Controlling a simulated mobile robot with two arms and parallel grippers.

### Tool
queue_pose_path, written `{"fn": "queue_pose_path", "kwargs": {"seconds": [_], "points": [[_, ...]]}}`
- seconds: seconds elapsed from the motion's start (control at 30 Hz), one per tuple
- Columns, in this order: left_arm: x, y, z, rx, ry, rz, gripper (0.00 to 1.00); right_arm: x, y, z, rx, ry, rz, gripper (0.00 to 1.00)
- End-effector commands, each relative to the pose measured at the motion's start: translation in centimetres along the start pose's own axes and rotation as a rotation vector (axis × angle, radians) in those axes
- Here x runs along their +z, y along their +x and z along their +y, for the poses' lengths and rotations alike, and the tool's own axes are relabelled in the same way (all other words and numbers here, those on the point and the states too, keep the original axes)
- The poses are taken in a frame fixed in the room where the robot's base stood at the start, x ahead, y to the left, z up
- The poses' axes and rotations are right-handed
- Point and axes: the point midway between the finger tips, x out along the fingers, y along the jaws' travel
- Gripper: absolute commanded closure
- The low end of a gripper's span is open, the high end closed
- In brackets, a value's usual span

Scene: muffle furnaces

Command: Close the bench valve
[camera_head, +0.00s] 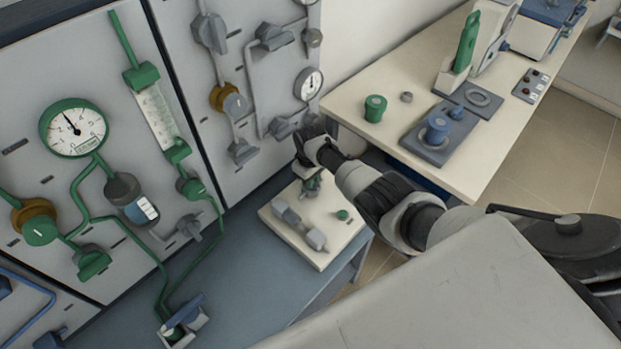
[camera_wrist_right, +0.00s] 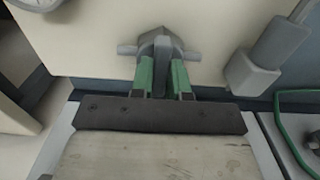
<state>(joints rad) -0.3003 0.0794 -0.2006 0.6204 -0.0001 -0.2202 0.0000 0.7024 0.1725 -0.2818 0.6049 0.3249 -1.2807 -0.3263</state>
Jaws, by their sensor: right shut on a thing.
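My right gripper (camera_head: 311,188) reaches down over a cream board (camera_head: 330,262) on the blue-grey bench. In the right wrist view its two green-faced fingers (camera_wrist_right: 162,78) are shut on a faceted grey valve part (camera_wrist_right: 158,46), which I take to be the bench valve. Short grey pipe stubs stick out on both sides of it. The lower end of the grip is small and partly hidden in the head view, so I cannot tell the handle's angle there. My left gripper is not in view.
An upright panel with gauges and green piping (camera_head: 75,127) stands behind at left. A cream table (camera_head: 390,140) with a blue-capped block (camera_head: 438,128) lies at the right.

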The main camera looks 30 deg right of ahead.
Motion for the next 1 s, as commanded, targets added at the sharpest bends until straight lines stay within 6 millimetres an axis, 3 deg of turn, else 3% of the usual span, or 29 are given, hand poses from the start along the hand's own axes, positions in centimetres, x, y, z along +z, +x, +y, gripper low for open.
{"fn": "queue_pose_path", "kwargs": {"seconds": [0.43,0.47,0.6,1.0], "points": [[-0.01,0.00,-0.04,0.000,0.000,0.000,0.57,-0.04,-0.02,-0.01,0.001,-0.012,0.001,1.00],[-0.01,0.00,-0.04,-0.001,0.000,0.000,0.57,-0.04,-0.02,-0.01,0.001,-0.012,0.001,0.81],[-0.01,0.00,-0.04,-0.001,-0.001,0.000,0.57,-0.03,-0.02,-0.01,0.001,-0.011,0.001,0.60],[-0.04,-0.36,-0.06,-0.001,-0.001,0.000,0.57,-0.05,-0.86,0.03,0.001,-0.010,0.002,0.58]]}}
